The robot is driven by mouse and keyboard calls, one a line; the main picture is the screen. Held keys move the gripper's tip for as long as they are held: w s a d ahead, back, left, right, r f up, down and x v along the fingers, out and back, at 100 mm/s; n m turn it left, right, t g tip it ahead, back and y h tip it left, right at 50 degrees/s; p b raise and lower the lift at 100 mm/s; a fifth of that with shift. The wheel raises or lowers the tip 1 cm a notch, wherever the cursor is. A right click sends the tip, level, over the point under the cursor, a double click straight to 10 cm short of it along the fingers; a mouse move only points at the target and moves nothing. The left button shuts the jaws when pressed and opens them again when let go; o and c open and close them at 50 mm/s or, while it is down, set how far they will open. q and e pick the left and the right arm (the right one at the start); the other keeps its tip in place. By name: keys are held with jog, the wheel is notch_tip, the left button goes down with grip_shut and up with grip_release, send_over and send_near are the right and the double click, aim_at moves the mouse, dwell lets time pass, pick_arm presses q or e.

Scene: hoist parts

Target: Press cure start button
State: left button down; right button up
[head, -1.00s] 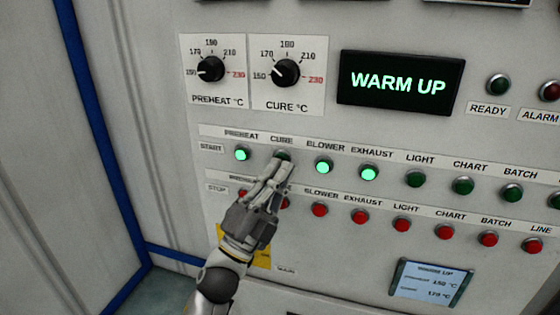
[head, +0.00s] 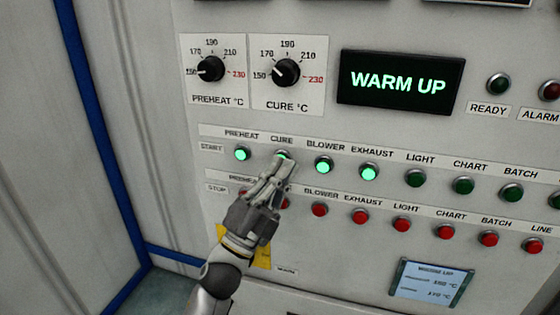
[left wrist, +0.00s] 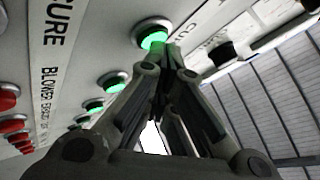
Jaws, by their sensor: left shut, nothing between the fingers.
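The cure start button (head: 283,155) is in the upper button row under the CURE label. It glows green, and my fingertips hide part of it in the head view. It also glows in the left wrist view (left wrist: 153,38), right at the fingertips. My left gripper (head: 283,168) is shut and empty, pointing up at this button from below. In the left wrist view its closed fingers (left wrist: 169,55) reach the button's lower edge; I cannot tell whether they touch it. My right gripper is not in view.
The preheat start button (head: 242,153) and blower start button (head: 323,166) flank it, both lit green. The exhaust start button (head: 369,173) is lit too. Red stop buttons (head: 319,210) run below, partly behind my gripper. The display (head: 400,84) reads WARM UP.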

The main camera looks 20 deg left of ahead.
pick_arm(q)
jog(key=shift+s, duration=0.85)
jog(key=shift+s, duration=0.1)
jog(key=shift+s+a+p, duration=0.15)
jog(key=shift+s+p, duration=0.15)
jog(key=shift+s, duration=2.1)
